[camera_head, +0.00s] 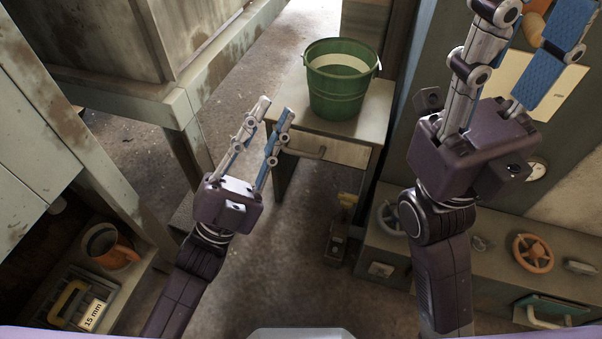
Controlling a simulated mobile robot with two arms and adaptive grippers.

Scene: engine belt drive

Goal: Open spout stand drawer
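The small stand (286,111) stands on the floor near the middle of the view. Its drawer (346,153) has a pale front with a bar handle (306,153) and looks closed. A green bucket (337,93) sits on the stand's top. My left gripper (276,108) is open and empty. Its fingertips show just left of the drawer handle and overlap the stand's left edge in the picture; I cannot tell whether they touch it. My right gripper (533,28) is open and raised at the upper right, away from the drawer, with nothing between its fingers.
A grey bench at the right carries an orange valve wheel (532,253) and a grey wheel (391,218). A yellow-topped device (343,212) stands below the drawer. An orange mug (112,247) sits on a low shelf at the left. The floor before the stand is partly clear.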

